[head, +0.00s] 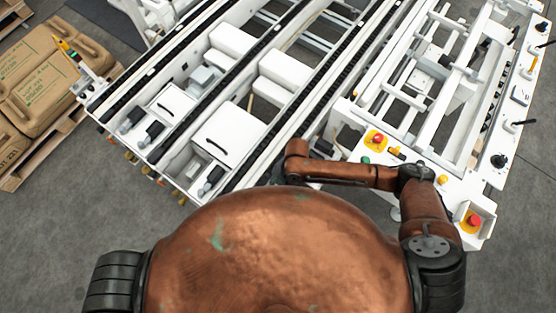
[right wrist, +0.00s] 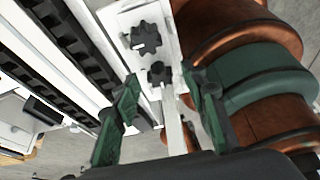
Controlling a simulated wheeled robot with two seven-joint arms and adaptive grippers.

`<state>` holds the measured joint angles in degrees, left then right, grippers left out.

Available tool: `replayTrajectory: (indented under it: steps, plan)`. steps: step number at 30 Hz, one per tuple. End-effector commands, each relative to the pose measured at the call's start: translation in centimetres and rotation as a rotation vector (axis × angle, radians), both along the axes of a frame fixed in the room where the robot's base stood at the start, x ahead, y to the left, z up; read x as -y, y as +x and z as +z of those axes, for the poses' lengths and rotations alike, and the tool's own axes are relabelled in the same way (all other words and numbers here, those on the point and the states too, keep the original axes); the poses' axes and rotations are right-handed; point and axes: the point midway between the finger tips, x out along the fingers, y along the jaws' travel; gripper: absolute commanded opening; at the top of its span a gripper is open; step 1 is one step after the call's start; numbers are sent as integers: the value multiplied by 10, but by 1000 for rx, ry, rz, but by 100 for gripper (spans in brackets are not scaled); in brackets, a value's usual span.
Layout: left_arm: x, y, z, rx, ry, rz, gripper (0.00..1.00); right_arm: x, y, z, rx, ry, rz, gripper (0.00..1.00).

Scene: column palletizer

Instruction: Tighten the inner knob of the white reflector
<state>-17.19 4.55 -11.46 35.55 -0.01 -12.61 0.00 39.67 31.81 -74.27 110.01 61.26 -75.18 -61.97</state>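In the right wrist view, two black star-shaped knobs sit on a white bracket (right wrist: 128,18). One knob (right wrist: 146,38) is farther up the bracket, and the other knob (right wrist: 158,74) is closer to my gripper. I cannot tell for sure which is the inner one. My right gripper (right wrist: 161,76) is open, its green fingers on either side of the closer knob in the picture. No contact shows. A narrow white bar (right wrist: 173,125) runs from that knob back between the fingers. In the head view my right gripper is hidden by my arm, and the reflector cannot be made out. My left gripper is out of view.
Black conveyor chain rails (head: 275,135) run beside my right forearm; they also fill the left of the right wrist view (right wrist: 75,45). A white control panel with a red emergency button (head: 376,139) lies close to the arm.

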Motion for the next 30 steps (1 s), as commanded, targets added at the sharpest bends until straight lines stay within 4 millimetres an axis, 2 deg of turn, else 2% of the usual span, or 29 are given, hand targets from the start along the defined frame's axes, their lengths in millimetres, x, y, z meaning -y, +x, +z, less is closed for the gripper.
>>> replayTrajectory:
  steps: [7,24,30]
  plan:
    - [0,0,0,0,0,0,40,0,0,0,0,0,0,39]
    - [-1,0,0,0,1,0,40,0,0,0,0,0,0,0]
    - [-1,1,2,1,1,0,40,0,-1,0,0,0,-9,0]
